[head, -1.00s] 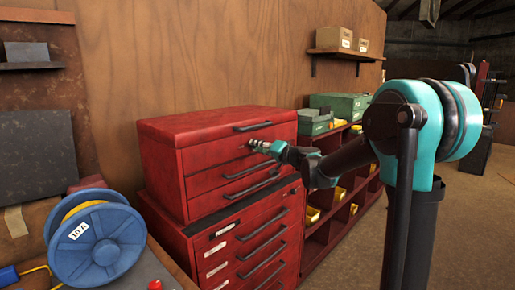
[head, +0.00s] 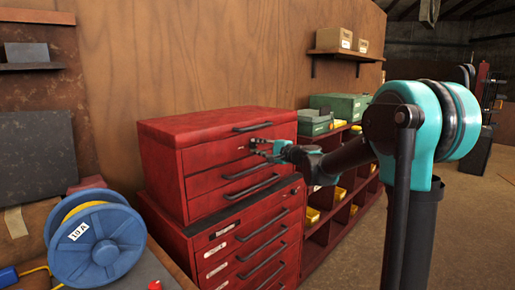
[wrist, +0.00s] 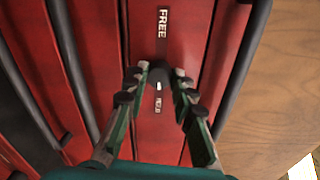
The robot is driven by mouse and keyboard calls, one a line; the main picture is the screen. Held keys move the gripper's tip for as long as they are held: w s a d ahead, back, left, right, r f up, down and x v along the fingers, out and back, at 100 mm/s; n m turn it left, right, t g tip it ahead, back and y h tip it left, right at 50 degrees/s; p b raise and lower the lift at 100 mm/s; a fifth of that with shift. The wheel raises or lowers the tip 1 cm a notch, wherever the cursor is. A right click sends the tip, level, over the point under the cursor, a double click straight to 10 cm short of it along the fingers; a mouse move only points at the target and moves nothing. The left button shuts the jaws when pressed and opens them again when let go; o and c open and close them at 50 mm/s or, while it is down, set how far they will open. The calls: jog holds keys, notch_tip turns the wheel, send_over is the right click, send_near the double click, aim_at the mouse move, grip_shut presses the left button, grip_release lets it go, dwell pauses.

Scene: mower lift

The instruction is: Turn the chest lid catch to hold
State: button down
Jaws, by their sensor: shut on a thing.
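The red tool chest (head: 165,155) stands on a red drawer cabinet. In the wrist view its front is turned sideways. The lid catch (wrist: 157,76) is a small dark knob with a pale mark on its lower side. A FREE label (wrist: 162,23) lies above it in the picture and a HOLD label (wrist: 158,103) lies below, with the pale mark on the HOLD side. My gripper (wrist: 159,80) has one finger on each side of the catch and is shut on it. In the head view my gripper (head: 256,146) is at the chest's upper front, where the catch is too small to make out.
Drawer handles (head: 252,126) stick out above and below the catch. A red shelf unit (head: 335,210) with green cases on top stands to the right. A blue cable reel (head: 70,250) is at the front left. Open floor lies at the right.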

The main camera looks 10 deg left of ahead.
jog(key=shift+m, duration=0.4)
jog(key=c, duration=1.3)
grip_release()
jog(key=shift+o, duration=0.2)
jog(key=v, duration=1.2)
jog(key=s+d+f+n+g+h, duration=0.25)
jog(key=s+f+n+h, duration=0.2)
jog(key=s+f, duration=0.7)
jog(key=s+d+f+n+g+h, duration=0.2)
jog(key=s+d+f+n+h, duration=0.1)
jog(key=s+d+f, duration=0.5)
jog(key=s+d+f+n+g+h, duration=0.2)
jog(key=s+d+f+h, duration=0.4)
jog(key=s+d+f, duration=0.3)
notch_tip(320, 180, down, 5)
jog(key=shift+s+r+n, duration=0.2)
jog(key=shift+s+n, duration=0.25)
jog(key=shift+s, duration=0.5)
